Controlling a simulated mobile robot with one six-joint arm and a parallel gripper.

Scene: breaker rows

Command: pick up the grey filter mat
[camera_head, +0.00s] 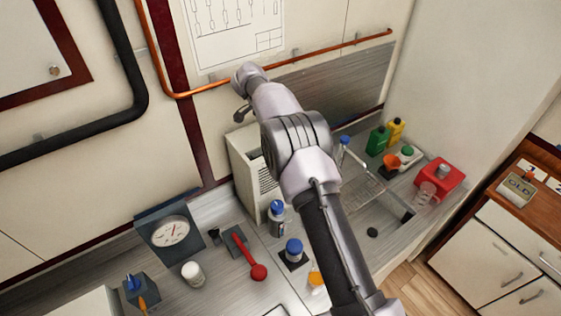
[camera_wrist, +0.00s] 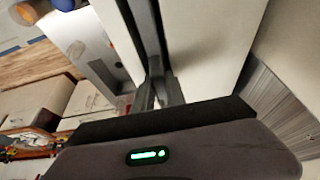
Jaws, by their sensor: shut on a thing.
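My gripper (camera_wrist: 157,92) is shut on a thin grey edge (camera_wrist: 155,66), which looks like the grey filter mat. In the wrist view this edge lies in a dark, narrow gap between two pale panels, so most of the mat is hidden. In the head view my gripper (camera_head: 242,114) is small and dark, pointing down close above the white louvred housing (camera_head: 240,155). The mat cannot be made out in the head view. How far it stands out of the gap cannot be told.
An orange pipe (camera_head: 330,52) runs along the wall behind my arm. Green and yellow bottles (camera_head: 377,140) stand at the back right.

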